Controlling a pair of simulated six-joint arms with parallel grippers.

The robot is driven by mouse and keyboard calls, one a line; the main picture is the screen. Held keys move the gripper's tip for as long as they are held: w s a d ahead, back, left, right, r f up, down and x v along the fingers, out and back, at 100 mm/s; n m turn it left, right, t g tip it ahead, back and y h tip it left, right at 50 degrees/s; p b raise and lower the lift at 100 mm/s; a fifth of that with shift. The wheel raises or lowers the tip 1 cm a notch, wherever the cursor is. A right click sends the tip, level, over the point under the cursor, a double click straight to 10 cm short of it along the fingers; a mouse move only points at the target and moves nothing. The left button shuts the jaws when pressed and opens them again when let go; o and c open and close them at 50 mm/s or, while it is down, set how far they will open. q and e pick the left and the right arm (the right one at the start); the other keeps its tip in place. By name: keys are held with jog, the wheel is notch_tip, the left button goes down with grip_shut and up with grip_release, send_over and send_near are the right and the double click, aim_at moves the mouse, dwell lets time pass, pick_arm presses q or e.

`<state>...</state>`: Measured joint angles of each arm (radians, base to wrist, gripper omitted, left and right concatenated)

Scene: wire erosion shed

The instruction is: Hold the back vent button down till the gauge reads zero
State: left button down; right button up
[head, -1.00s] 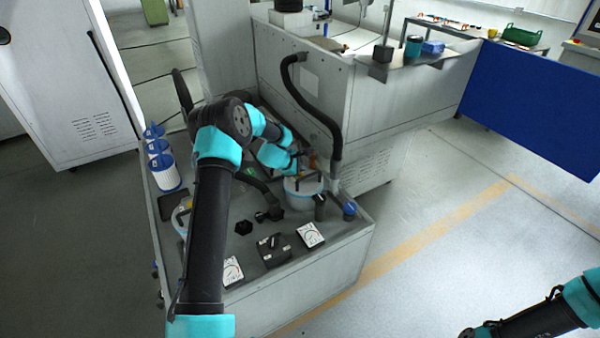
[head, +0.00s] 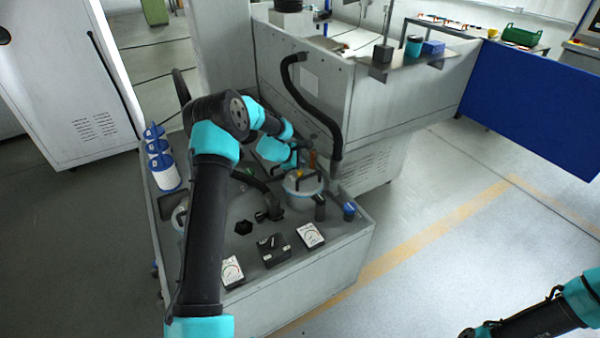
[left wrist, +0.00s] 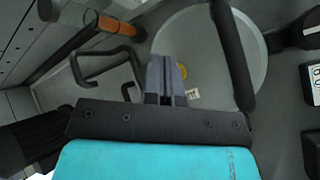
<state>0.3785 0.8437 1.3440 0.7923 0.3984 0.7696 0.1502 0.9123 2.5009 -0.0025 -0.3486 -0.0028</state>
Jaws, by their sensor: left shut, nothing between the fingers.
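The back canister (head: 302,196) stands on the grey bench with a pale lid and a dark handle. A small yellow button (head: 299,174) shows on its lid. In the left wrist view the yellow button (left wrist: 183,71) is partly hidden behind my left fingertips. My left gripper (head: 297,163) is shut and empty, just over the lid. In the left wrist view its fingers (left wrist: 166,72) overlap the button's left side; I cannot tell whether they touch it. The gauge nearer that canister (head: 311,235) has a white face; its needle is too small to read. My right gripper is out of view.
Another gauge (head: 232,272) and a black switch box (head: 273,250) sit at the bench front. A black hose (head: 325,120) arches behind the canister. White filter cartridges (head: 163,170) stand at the left. My left arm partly hides the front canister (head: 181,217).

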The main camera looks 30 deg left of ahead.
aim_at(301, 173)
pick_arm(q)
jog(key=shift+r, duration=1.7)
